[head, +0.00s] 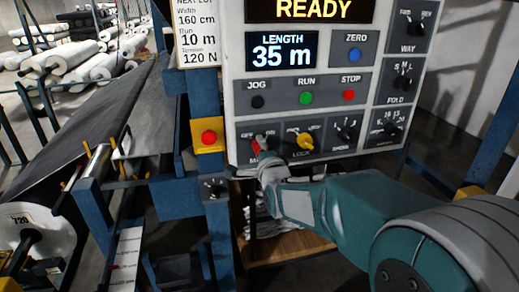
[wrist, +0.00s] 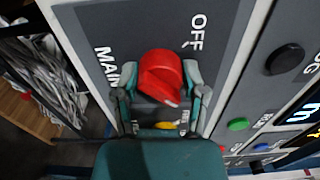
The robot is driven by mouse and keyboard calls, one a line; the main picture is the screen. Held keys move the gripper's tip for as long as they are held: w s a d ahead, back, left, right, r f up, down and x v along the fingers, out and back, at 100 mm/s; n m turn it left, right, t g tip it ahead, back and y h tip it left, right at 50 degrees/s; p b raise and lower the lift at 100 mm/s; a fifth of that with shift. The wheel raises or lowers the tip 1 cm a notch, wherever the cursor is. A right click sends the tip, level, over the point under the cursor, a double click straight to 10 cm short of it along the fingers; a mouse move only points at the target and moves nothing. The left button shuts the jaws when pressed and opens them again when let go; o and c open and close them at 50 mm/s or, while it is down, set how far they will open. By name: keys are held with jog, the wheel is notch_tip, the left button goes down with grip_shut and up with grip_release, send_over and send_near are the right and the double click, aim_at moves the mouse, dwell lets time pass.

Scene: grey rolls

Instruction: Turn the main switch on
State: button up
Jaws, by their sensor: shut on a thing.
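The main switch is a red rotary knob (wrist: 160,75) on a dark plate of the control panel. The word MAIN is to its left and OFF is above right of it in the wrist view. A pale mark shows on the knob's lower edge. In the head view the red knob (head: 257,146) is at the panel's lower left, partly covered by my gripper (head: 265,161). My gripper (wrist: 160,73) has one finger on each side of the knob and is shut on it.
The panel (head: 235,100) shows READY and 35 m. Yellow LOCK knob (head: 304,142) sits just right of the main switch. Green RUN button (head: 306,97) and red STOP button (head: 349,96) are above. A red button on a yellow box (head: 208,137) is left.

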jog(key=shift+f, duration=0.15)
jog(key=o, duration=1.2)
jog(key=shift+w+d, duration=0.1)
jog(key=shift+c, duration=0.2)
jog(key=v, duration=1.2)
